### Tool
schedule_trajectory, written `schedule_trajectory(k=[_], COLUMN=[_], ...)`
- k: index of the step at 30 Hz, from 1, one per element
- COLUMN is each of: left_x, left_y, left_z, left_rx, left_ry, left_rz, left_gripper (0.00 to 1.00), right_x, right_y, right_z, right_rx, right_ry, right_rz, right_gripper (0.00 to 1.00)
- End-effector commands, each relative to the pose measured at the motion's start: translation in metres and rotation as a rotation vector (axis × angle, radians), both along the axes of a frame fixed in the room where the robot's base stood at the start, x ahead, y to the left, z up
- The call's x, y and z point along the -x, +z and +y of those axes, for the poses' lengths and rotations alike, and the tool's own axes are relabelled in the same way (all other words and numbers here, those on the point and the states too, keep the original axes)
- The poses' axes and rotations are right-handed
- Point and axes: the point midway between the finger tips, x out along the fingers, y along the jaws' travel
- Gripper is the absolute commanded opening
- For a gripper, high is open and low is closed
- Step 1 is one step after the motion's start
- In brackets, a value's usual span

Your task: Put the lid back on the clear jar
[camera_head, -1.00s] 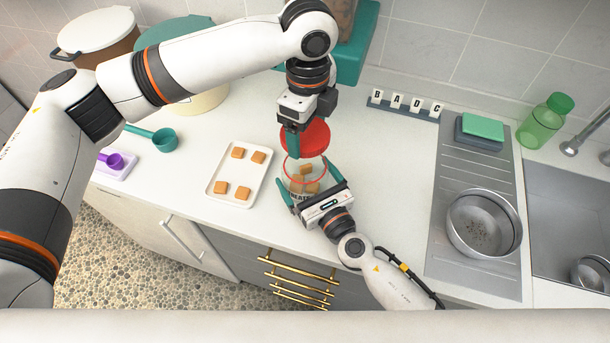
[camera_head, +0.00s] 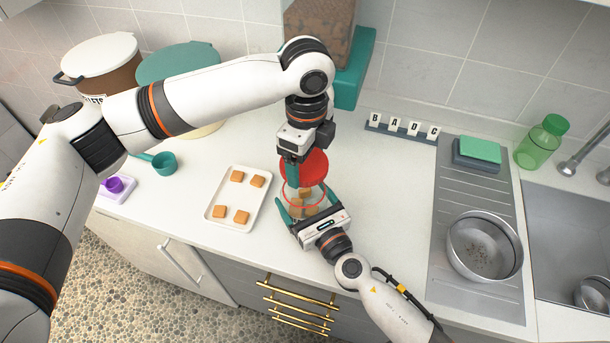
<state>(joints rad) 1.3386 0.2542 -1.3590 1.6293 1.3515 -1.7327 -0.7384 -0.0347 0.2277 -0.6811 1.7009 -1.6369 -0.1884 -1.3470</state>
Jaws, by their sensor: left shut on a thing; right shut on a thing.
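The red lid (camera_head: 307,170) is held by my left gripper (camera_head: 291,177), which points down and is shut on it. The lid is tilted and sits above and slightly behind the jar's mouth. The clear jar (camera_head: 298,198) has a red ring at its rim and holds tan square treats. My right gripper (camera_head: 300,212) is shut around the jar from the front right, with its teal fingers on either side. The gripper body hides the jar's lower part. I cannot tell whether the lid touches the rim.
A white tray (camera_head: 245,186) with several treats lies left of the jar. A letter rack (camera_head: 401,132), a steel bowl (camera_head: 484,248) and a green bottle (camera_head: 541,141) are right. The counter between jar and drainboard is clear.

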Motion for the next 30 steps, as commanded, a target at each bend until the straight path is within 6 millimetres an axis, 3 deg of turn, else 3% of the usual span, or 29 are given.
schedule_trajectory(k=[7,23,30], left_x=[0.000,0.000,0.000], left_y=[-0.034,-0.036,-0.048], left_z=[0.000,0.000,0.000], left_rx=[-0.001,0.000,0.000], left_ry=[0.000,0.000,0.000], left_rz=[0.002,0.001,0.002], left_gripper=[0.60,0.60,0.60], right_x=[0.000,0.000,0.000], right_y=[0.000,-0.001,-0.001], right_z=[0.000,0.000,0.000], right_rx=[0.000,0.000,0.000], right_ry=[0.000,0.000,0.001], right_rz=[0.001,0.001,0.001], right_gripper=[0.49,0.49,0.49])
